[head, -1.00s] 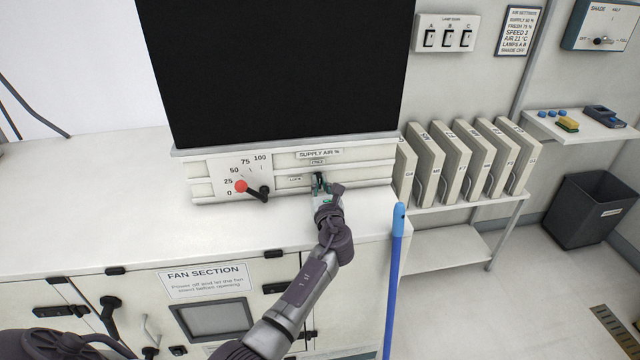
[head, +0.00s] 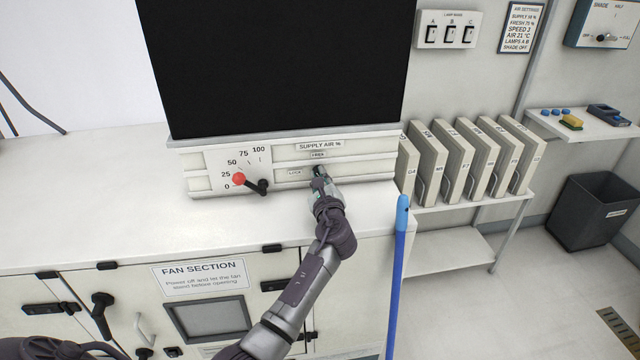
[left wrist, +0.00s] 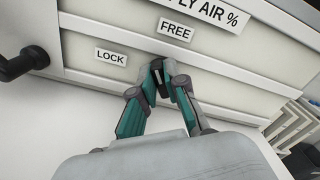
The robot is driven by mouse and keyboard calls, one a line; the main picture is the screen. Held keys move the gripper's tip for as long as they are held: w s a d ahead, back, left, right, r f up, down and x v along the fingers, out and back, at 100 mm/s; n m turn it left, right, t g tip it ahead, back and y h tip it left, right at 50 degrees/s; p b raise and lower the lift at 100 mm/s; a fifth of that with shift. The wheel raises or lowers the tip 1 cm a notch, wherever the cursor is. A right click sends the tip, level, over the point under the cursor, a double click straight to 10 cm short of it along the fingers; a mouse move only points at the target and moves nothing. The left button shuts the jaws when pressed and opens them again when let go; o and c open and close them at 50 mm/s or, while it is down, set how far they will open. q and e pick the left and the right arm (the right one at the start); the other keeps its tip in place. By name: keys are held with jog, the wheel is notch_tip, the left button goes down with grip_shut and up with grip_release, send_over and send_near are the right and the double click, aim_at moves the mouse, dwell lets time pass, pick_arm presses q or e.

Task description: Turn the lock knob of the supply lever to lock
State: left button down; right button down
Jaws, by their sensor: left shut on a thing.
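The supply lever (head: 262,187) is black with a red ball end and sits at the left of the panel front. Its ball is near the 25 mark of the scale. A black part of it also shows at the left edge of the left wrist view (left wrist: 20,64). The small black lock knob (left wrist: 157,72) is under the FREE label, with the LOCK label to its left. My left gripper (left wrist: 164,76) is shut on the knob, its two teal fingers on either side. In the head view, my left gripper (head: 320,175) partly hides the knob. My right gripper is out of view.
The FREE label (left wrist: 176,30) and LOCK label (left wrist: 111,57) are on the panel. A white counter (head: 90,200) extends below and left. A blue pole (head: 400,260) stands right of my arm. Several upright filter panels (head: 463,160) stand on a shelf to the right.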

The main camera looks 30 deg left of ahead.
pick_arm(q)
jog(key=n+b, duration=0.2)
jog(key=n, duration=0.1)
jog(key=shift+a+f+n+b, duration=0.1)
jog(key=shift+n+b, duration=0.25)
jog(key=shift+n, duration=0.05)
jog(key=n+b, duration=0.2)
jog(key=n, duration=0.1)
jog(key=shift+n+b, duration=0.3)
jog(key=shift+b, duration=0.05)
jog(key=n+b, duration=0.2)
jog(key=shift+n, duration=0.4)
jog(key=shift+r+n+b, duration=0.2)
jog(key=shift+n+b, duration=0.15)
jog(key=shift+n, duration=0.15)
jog(key=shift+r, duration=0.1)
jog(key=c, duration=1.2)
grip_release()
jog(key=shift+f, duration=0.35)
jog(key=shift+w, duration=0.1)
